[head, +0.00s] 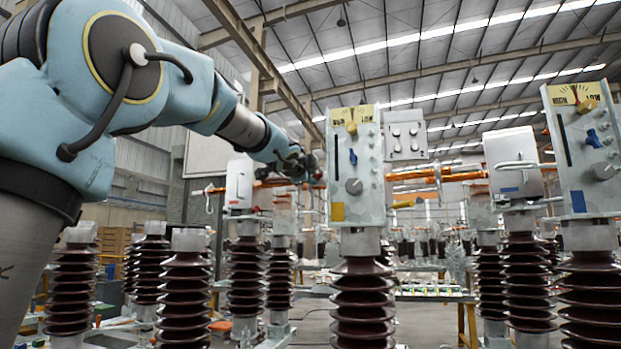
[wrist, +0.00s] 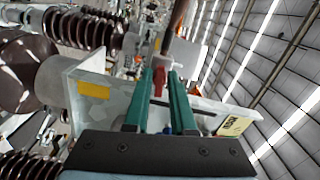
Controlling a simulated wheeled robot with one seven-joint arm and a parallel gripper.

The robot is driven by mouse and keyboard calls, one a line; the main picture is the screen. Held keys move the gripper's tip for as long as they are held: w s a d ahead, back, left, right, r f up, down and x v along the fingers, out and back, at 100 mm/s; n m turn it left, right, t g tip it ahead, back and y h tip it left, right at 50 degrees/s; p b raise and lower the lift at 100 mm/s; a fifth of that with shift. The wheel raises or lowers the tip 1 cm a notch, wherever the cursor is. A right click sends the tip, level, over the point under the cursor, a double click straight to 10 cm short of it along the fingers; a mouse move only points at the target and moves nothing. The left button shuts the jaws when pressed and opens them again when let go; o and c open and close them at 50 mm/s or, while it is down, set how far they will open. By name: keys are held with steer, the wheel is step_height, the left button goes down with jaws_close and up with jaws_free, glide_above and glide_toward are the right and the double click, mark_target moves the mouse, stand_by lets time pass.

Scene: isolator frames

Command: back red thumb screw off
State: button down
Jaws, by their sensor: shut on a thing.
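The red thumb screw (wrist: 159,77) sits between the tips of my teal gripper fingers (wrist: 160,82) in the wrist view. My gripper is shut on it. Its far end meets a pale block below a copper-coloured bar (wrist: 176,32); I cannot tell whether it is still threaded in. In the head view my gripper (head: 312,170) is at the left side of the middle grey switch box (head: 355,190), and the screw is too small to make out clearly there.
The grey box, also in the wrist view (wrist: 117,100), has a yellow scale plate (head: 353,115), a blue knob and a grey dial. It stands on a brown ribbed insulator (head: 362,300). A similar box (head: 590,150) stands at right. Several more insulators stand around.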

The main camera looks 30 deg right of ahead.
steer(key=n+b, duration=0.1)
steer(key=n, duration=0.2)
steer(key=n+b, duration=0.2)
steer(key=n, duration=0.2)
steer(key=f+n+b, duration=0.1)
steer(key=n, duration=0.2)
steer(key=shift+s+d+n, duration=0.1)
steer(key=shift+d+n, duration=0.05)
steer(key=shift+n, duration=0.15)
steer(key=shift+b, duration=0.3)
steer(key=c, duration=1)
jaws_free()
steer(key=shift+c, duration=0.2)
steer(key=shift+r, duration=0.15)
steer(key=shift+s, duration=0.1)
steer(key=b+v, duration=0.3)
steer(key=v, duration=0.7)
steer(key=shift+s+a, duration=0.25)
steer(key=shift+a, duration=0.05)
